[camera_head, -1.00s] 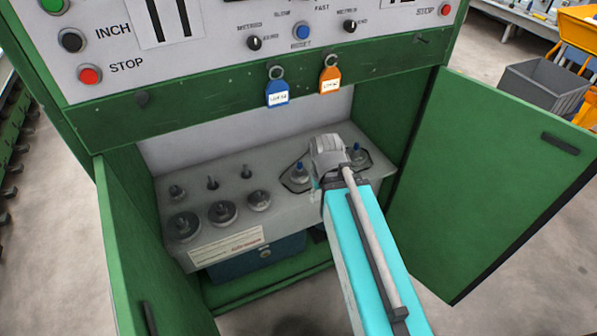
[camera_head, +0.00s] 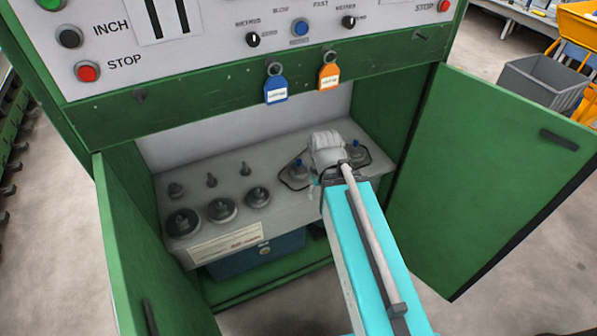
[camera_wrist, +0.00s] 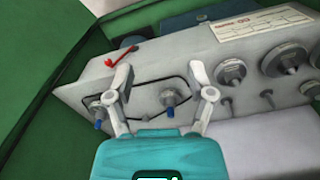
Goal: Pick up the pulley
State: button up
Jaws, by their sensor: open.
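Several grey round pulleys of different sizes sit on the tilted grey shelf (camera_head: 320,190) inside the green cabinet. A large pulley (camera_head: 183,221) is at the front left in the head view. In the wrist view, pulleys (camera_wrist: 231,72) are right of my gripper. Two blue-tipped spindles stand on the shelf, one (camera_head: 297,167) left of my arm and one (camera_head: 356,151) behind it; a thin black loop lies around them. My gripper (camera_wrist: 160,75) is open and empty, with one blue-tipped spindle (camera_wrist: 175,102) showing between its fingers. The head view hides the fingertips behind my arm.
Green doors stand open at left (camera_head: 145,240) and right (camera_head: 490,180). Blue (camera_head: 276,88) and orange (camera_head: 329,76) tags hang from the panel above the opening. A blue box (camera_head: 262,256) sits under the shelf. A red hook-like part (camera_wrist: 122,57) lies at the shelf edge.

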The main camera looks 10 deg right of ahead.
jog(key=shift+o, duration=0.9)
jog(key=shift+w, duration=0.15)
jog(key=n+b, duration=0.2)
jog(key=n, duration=1.5)
send_over(299, 166)
jog(key=f, duration=0.2)
jog(key=shift+w+d+n, duration=0.2)
jog(key=shift+w+n, duration=0.3)
jog(key=shift+n, duration=0.1)
jog(key=shift+f, duration=0.1)
notch_tip(299, 166, down, 8)
jog(key=b, duration=0.8)
jog(key=shift+f+b, duration=0.2)
jog(key=shift+b, duration=0.1)
jog(key=shift+f, duration=0.1)
jog(key=shift+f+b, duration=2.5)
jog(key=shift+b, duration=0.1)
